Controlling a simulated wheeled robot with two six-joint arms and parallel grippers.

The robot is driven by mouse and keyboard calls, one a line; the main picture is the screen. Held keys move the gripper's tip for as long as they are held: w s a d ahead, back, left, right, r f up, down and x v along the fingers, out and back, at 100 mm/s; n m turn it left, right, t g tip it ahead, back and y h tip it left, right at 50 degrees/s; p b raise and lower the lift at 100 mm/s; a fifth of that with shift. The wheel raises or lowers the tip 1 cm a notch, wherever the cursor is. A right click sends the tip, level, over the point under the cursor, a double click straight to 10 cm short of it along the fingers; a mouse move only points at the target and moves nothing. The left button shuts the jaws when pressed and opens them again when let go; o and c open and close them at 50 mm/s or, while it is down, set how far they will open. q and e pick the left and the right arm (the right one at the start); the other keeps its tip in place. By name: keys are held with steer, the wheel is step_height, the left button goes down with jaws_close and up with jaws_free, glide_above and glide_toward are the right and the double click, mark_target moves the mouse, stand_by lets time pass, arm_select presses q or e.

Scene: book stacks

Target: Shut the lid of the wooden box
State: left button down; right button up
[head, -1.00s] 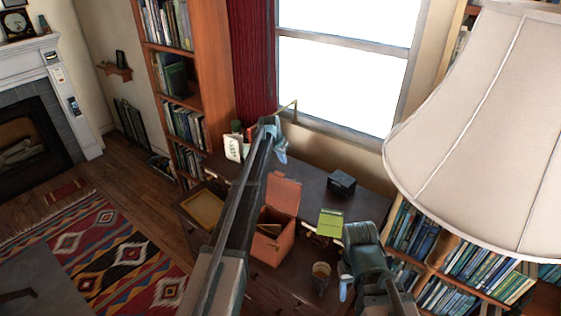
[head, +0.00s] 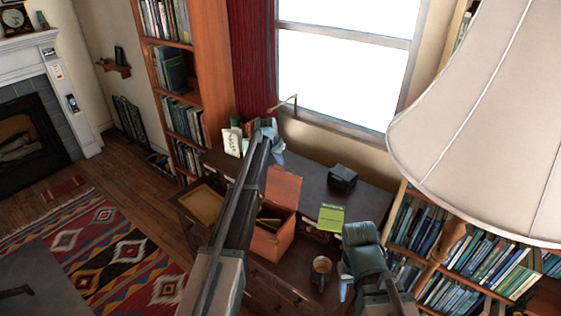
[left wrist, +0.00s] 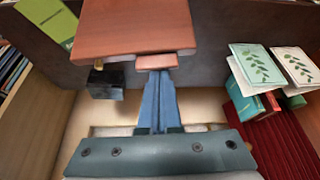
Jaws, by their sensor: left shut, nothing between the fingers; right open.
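The wooden box (head: 268,244) stands on the dark desk, reddish-brown. Its lid (head: 284,186) is open and stands up at the back; some dark and yellowish contents show inside. In the left wrist view the lid (left wrist: 140,28) fills the top middle, with a small tab at its edge. My left gripper (head: 277,152) is shut and empty, behind and above the lid. In the left wrist view its fingertips (left wrist: 154,76) end right by the tab; I cannot tell whether they touch. My left arm hides part of the box's left side. My right gripper (head: 346,290) is open, right of the box near the mug.
A green book (head: 331,217) and a dark small box (head: 342,178) lie right of the wooden box. A mug (head: 321,271) stands at the desk's front. A yellow-lined tray (head: 202,205) is at the left; upright cards (head: 233,141) stand at the back left. A large lampshade (head: 480,120) fills the right.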

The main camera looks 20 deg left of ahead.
arm_select(q)
steer(key=s+a+f+t+h+b, duration=0.1)
steer(key=s+a+t+b, duration=0.1)
steer(key=s+t+b, duration=0.35)
steer(key=s+a+f+t+h+b, duration=0.1)
steer(key=s+a+f+t+b, duration=0.15)
steer(key=s+b, duration=0.65)
steer(key=s+a+f+t+h+b, duration=0.1)
steer(key=s+f+t+b, duration=0.8)
steer(key=b, duration=2.3)
step_height(320, 180, down, 5)
steer(key=shift+s+a+t+h, duration=0.35)
steer(key=shift+s+h, duration=0.1)
steer(key=shift+h, duration=0.25)
steer(key=shift+b, duration=0.3)
